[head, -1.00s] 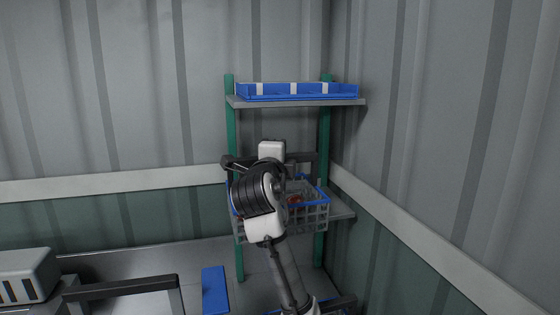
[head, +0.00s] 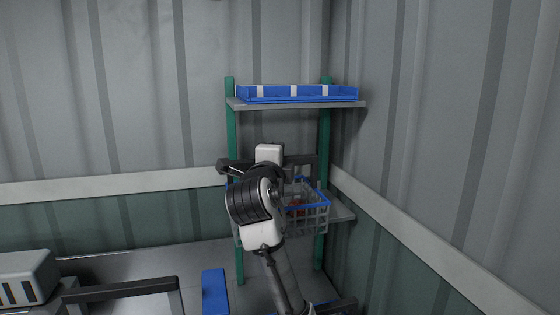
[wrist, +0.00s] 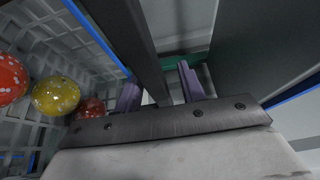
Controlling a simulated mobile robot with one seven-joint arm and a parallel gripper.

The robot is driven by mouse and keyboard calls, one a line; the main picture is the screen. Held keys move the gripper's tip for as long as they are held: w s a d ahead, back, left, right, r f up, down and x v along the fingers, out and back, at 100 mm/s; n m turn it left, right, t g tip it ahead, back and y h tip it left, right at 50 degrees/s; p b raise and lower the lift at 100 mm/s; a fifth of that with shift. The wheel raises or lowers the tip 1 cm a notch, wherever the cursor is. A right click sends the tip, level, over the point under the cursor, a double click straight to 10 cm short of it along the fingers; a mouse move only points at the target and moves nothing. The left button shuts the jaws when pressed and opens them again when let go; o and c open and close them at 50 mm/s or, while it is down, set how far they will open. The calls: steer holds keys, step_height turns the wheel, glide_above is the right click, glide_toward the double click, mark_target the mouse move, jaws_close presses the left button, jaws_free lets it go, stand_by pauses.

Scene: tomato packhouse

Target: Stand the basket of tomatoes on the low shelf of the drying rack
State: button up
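The basket (head: 318,220) is a grey mesh crate with a blue rim. In the head view it is at the low shelf (head: 343,213) of the drying rack (head: 232,130) and looks upright; contact beneath it is hard to see. My arm hides its left part. My gripper (wrist: 160,88) is above the basket. Its two purple fingers stand apart on either side of the dark handle bar (wrist: 130,35), with gaps visible between bar and fingers.
A blue tray with white dividers (head: 295,94) occupies the upper shelf (head: 300,103). Corrugated walls meet close behind and right of the rack. A dark handle frame (head: 120,290), a blue piece (head: 215,292) and a grey box (head: 28,277) are at lower left.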

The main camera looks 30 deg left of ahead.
steer(key=b+v, duration=0.1)
steer(key=v, duration=0.9)
steer(key=shift+f, duration=0.15)
